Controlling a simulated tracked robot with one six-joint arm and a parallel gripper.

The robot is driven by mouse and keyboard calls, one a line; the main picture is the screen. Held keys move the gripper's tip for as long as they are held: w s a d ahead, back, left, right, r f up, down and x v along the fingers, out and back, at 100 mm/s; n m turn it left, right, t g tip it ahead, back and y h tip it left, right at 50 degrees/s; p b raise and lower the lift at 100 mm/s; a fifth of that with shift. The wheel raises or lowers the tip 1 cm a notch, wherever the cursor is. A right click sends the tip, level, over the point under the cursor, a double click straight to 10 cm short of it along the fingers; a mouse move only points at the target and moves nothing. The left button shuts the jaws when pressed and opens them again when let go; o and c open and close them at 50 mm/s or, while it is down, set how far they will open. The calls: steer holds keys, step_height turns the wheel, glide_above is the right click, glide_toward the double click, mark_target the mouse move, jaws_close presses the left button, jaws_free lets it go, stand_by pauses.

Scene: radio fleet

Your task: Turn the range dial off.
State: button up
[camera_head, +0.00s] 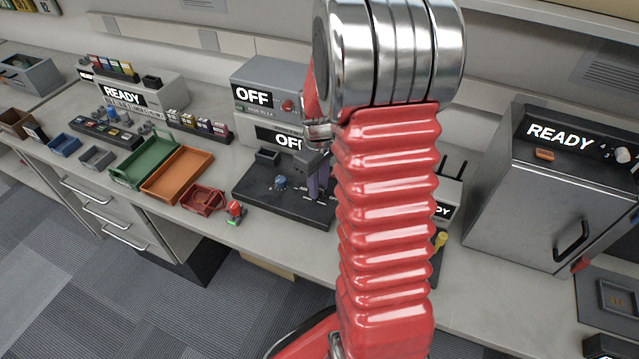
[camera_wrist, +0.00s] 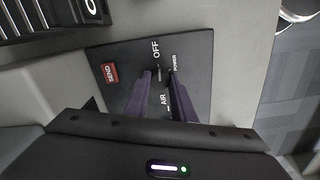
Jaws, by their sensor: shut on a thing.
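In the wrist view, a black panel (camera_wrist: 112,52) bears the white labels OFF, AIR and POWER and a red SEND button (camera_wrist: 110,73). My gripper (camera_wrist: 161,76) has its two purple fingers down at this panel, between the OFF and AIR labels, shut on a small part there that I take to be the range dial. The fingers hide most of it, and its pointing direction cannot be read. In the head view my gripper (camera_head: 318,190) reaches down over the right part of a dark plate (camera_head: 262,205) on the bench, and my red arm covers what lies to its right.
A grey box (camera_head: 268,78) with OFF displays stands behind the plate. A blue knob (camera_head: 280,182) is on the plate. Left are a green tray (camera_head: 143,160), an orange tray (camera_head: 180,172) and a red bin (camera_head: 202,200). A grey READY cabinet (camera_head: 520,190) stands right.

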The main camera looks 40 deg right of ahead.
steer(key=shift+w+d+r+n, duration=0.1)
steer(key=shift+w+n, duration=0.05)
steer(key=shift+n, duration=0.35)
steer(key=o, duration=1.1)
steer(key=shift+c, duration=0.2)
step_height(320, 180, up, 14)
steer(key=shift+f, duration=0.25)
stand_by(0.3)
